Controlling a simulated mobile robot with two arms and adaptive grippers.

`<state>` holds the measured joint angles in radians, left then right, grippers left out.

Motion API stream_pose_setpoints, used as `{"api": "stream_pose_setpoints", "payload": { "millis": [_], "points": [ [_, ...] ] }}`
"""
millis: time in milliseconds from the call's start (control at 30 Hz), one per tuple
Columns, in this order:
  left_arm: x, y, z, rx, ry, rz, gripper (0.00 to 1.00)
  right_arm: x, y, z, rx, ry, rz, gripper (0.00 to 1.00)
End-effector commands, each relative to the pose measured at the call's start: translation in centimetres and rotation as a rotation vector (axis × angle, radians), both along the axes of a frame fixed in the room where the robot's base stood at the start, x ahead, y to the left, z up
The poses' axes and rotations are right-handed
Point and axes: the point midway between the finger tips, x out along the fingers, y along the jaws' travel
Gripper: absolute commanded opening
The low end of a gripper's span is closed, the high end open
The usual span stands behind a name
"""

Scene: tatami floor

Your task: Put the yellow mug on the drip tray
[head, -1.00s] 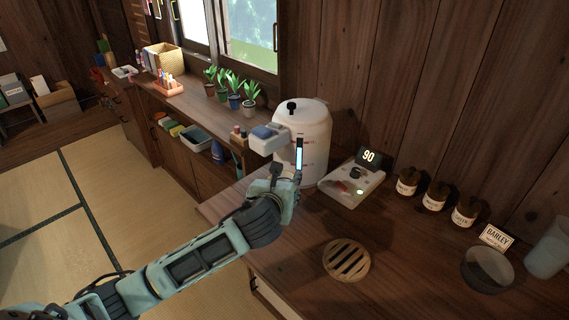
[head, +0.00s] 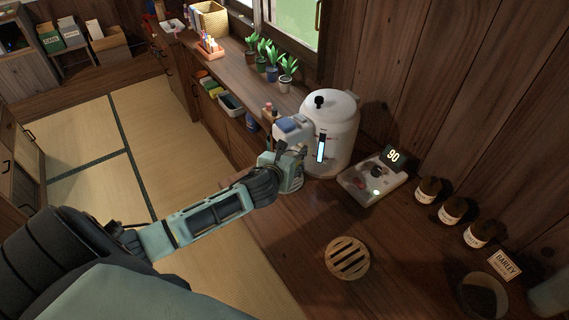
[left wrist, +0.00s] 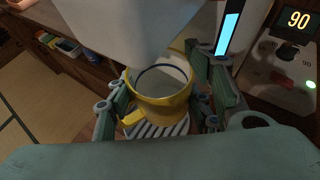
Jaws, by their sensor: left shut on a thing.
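The yellow mug (left wrist: 160,98) is upright between the fingers of my left gripper (left wrist: 158,112) in the left wrist view. The gripper is shut on it. The mug is under the overhanging white spout head of the dispenser (head: 330,140). Pale slats of the drip tray (left wrist: 158,130) show just below the mug; I cannot tell whether the mug touches them. In the head view my left gripper (head: 284,170) is at the dispenser's front, and it and the arm hide the mug and tray. My right gripper is not in view.
A round wooden slatted trivet (head: 348,258) lies on the counter. A control box (head: 372,182) reading 90 stands right of the dispenser. Several jars (head: 452,209) and a dark bowl (head: 483,296) are farther right. Potted plants (head: 271,66) line the back left shelf. Counter around the trivet is clear.

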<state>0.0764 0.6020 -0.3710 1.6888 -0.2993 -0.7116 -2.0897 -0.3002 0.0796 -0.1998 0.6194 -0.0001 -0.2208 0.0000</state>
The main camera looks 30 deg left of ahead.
Motion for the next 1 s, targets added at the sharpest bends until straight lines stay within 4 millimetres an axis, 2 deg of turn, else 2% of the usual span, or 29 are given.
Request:
{"api": "stream_pose_setpoints", "payload": {
  "millis": [33,167,267,500,933,967,1000],
  "points": [
    [0.0,0.9,-0.4,0.001,0.000,0.002,0.04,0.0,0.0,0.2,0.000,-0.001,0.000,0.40],
    [-0.1,2.0,-1.1,0.000,-0.001,-0.001,0.04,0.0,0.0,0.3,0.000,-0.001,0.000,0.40],
    [-0.1,2.2,-1.8,-0.002,-0.002,-0.001,0.04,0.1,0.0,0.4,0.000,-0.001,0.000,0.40],
    [-0.1,2.1,-4.9,-0.003,-0.002,0.000,0.04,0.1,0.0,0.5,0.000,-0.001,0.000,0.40],
    [-0.1,2.1,-5.7,0.000,-0.002,-0.003,0.04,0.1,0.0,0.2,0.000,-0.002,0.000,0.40],
    [-0.1,2.1,-5.7,0.000,-0.001,-0.003,0.49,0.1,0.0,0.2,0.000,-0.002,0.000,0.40],
    [-0.1,2.1,-5.6,0.000,-0.001,-0.003,0.53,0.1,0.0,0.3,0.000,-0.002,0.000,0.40]
  ]
}}
